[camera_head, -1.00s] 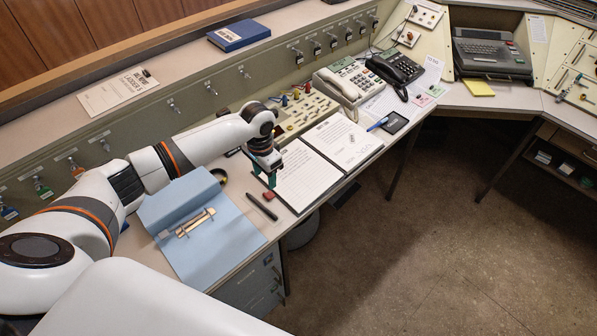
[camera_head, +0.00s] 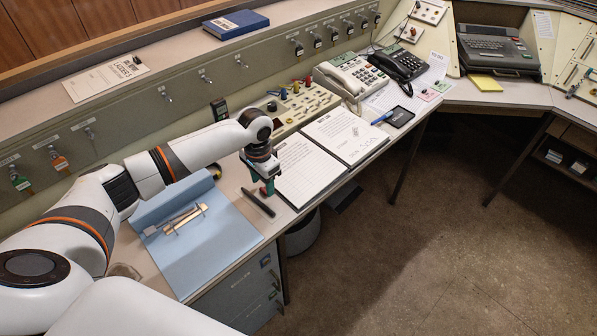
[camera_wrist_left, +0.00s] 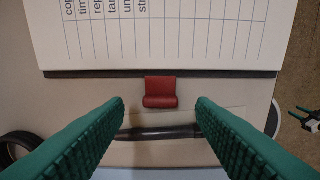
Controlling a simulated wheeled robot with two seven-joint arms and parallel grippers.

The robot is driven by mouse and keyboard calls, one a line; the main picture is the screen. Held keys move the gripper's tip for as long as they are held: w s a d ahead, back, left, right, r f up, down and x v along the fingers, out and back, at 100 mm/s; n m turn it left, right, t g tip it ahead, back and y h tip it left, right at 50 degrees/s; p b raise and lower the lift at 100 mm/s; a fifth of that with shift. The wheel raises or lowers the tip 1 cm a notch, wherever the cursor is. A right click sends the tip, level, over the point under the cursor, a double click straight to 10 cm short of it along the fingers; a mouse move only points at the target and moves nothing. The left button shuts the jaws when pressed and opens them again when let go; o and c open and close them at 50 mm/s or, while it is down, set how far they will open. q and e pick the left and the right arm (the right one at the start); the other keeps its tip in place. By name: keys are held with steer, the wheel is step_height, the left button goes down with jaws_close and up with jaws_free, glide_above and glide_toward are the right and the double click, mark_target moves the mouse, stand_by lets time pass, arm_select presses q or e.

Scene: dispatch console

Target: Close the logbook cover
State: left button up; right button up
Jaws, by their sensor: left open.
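The logbook (camera_head: 309,167) lies open on the desk, a ruled page on its left half and a written page (camera_head: 346,134) on its right half. In the left wrist view a ruled page (camera_wrist_left: 160,35) fills the top, above a dark cover edge (camera_wrist_left: 220,74). A red tab (camera_wrist_left: 160,92) sticks out from that edge. My left gripper (camera_head: 266,187) is low over the logbook's left edge. In the wrist view its green fingers (camera_wrist_left: 160,108) are open, either side of the tab and apart from it.
A dark pen-like rod (camera_head: 257,203) lies just left of the logbook, and an open blue binder (camera_head: 225,242) beyond it. A black pad (camera_head: 400,117), a blue pen (camera_head: 381,118) and phones (camera_head: 398,65) are to the right. The switch panel (camera_head: 290,108) stands behind.

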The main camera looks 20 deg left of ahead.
arm_select(q)
steer(key=shift+f, duration=1)
stand_by(0.5)
steer(key=shift+c, duration=0.2)
steer(key=c, duration=0.7)
